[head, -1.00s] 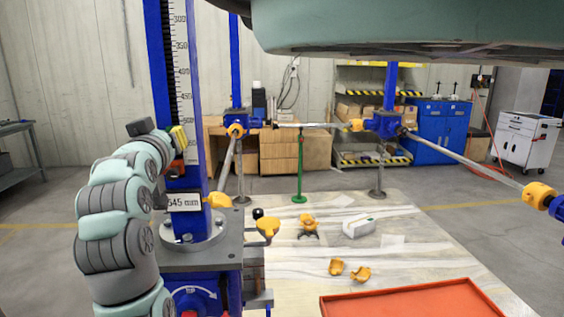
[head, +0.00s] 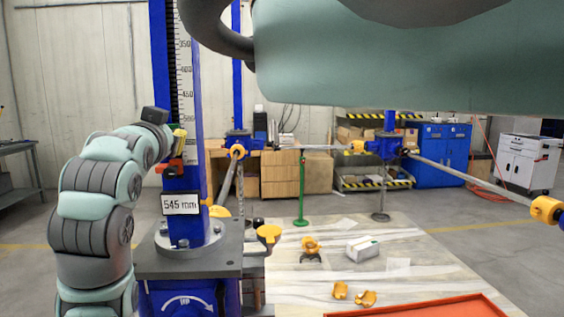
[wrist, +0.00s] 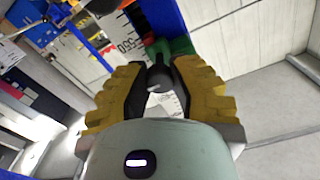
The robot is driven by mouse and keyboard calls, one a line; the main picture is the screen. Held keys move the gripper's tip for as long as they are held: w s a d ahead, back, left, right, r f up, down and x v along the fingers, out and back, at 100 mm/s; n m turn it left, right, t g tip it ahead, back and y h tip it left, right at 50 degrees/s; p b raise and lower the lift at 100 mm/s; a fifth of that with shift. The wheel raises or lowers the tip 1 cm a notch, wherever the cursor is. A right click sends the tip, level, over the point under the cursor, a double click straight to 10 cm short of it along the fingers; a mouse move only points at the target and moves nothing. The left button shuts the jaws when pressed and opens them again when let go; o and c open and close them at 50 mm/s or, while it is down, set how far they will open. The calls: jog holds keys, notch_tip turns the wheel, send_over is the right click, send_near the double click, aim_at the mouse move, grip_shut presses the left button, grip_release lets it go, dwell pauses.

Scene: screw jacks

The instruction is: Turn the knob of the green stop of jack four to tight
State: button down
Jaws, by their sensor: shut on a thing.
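The blue jack column (head: 203,120) with its white millimetre scale stands left of centre in the head view, with a "545 mm" label (head: 181,204) on it. The green stop (wrist: 182,46) sits on the column beside the scale in the wrist view. Its dark knob (wrist: 158,70) points toward the wrist camera. My gripper (wrist: 157,78) has its yellow-backed fingers shut on this knob, one at each side. In the head view my gripper (head: 177,138) is at the column's left side, small and partly hidden by my wrist. The knob's tightness cannot be told.
A red pointer piece (head: 171,166) is on the column just below my gripper. A grey base plate (head: 190,262) carries the column.

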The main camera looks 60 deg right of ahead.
jog(key=shift+r, duration=0.1)
jog(key=c, duration=0.8)
grip_release()
jog(key=shift+o, duration=0.2)
jog(key=shift+r, duration=0.1)
jog(key=shift+d+r, duration=0.1)
jog(key=shift+r, duration=4.8)
